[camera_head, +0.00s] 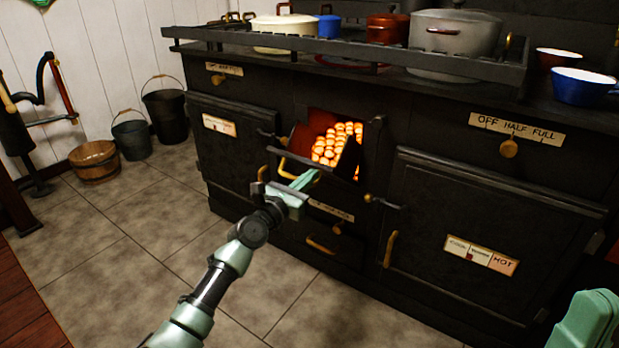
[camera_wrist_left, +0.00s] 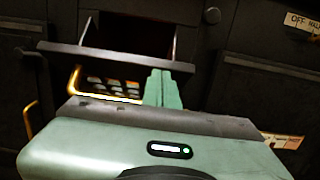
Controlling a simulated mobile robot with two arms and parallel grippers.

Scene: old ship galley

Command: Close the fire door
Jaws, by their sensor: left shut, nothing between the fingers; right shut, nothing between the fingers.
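The fire door (camera_head: 293,148) is a small dark flap in the middle of the black stove. It stands tilted outward from its opening, where glowing orange coals (camera_head: 335,144) show. A brass handle (camera_head: 284,167) is on its front, also seen in the left wrist view (camera_wrist_left: 73,82). The door's dark edge (camera_wrist_left: 110,54) crosses that view. My left gripper (camera_head: 312,176) is shut and empty, just in front of the door beside the handle; its fingertips (camera_wrist_left: 160,73) overlap the door there. I cannot tell whether they touch it. My right gripper (camera_head: 595,305) is shut and empty at the lower right, partly out of frame.
A brass-knobbed lever (camera_head: 380,201) sticks out right of the opening. A large oven door (camera_head: 470,225) is to the right. A rail (camera_head: 350,50) with pots (camera_head: 455,32) runs above. Buckets (camera_head: 165,115) and a wooden tub (camera_head: 95,162) stand left. The tiled floor in front is clear.

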